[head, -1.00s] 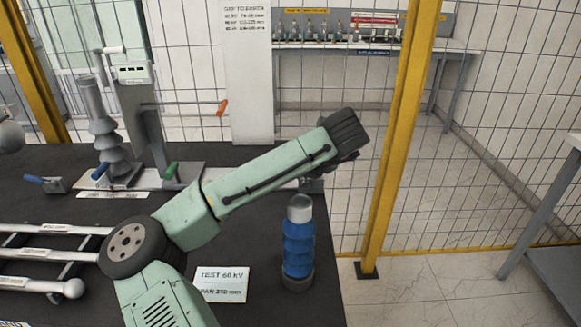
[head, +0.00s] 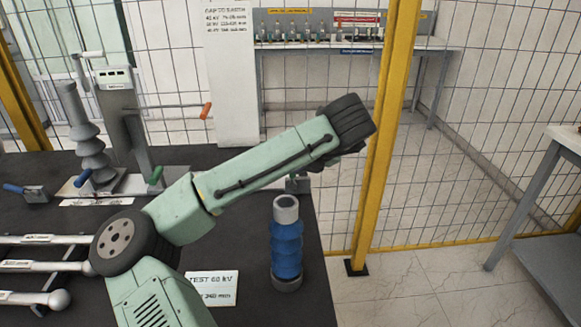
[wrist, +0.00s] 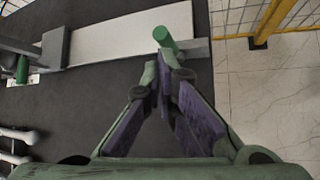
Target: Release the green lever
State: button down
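A green lever (wrist: 165,40) stands at the end of a grey bar in the wrist view, just past my fingertips. My gripper (wrist: 163,72) has its two fingers drawn together at the tips, with no object clearly seen between them. I cannot tell whether the tips touch the lever. In the head view my own arm hides this lever and my fingers. A second green lever (head: 155,175) stands by the left fixture; a green lever also shows at the left of the wrist view (wrist: 22,69).
A blue ribbed bushing (head: 286,243) stands right of my arm, by a "TEST 60 kV" card (head: 211,288). Blue-handled levers (head: 82,178) and a grey ribbed insulator (head: 88,140) are at left. A yellow post (head: 377,150) and mesh fence stand behind the table's right edge.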

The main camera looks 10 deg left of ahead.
jog(key=v, duration=0.7)
jog(key=shift+s+a, duration=0.2)
jog(key=shift+a, duration=0.25)
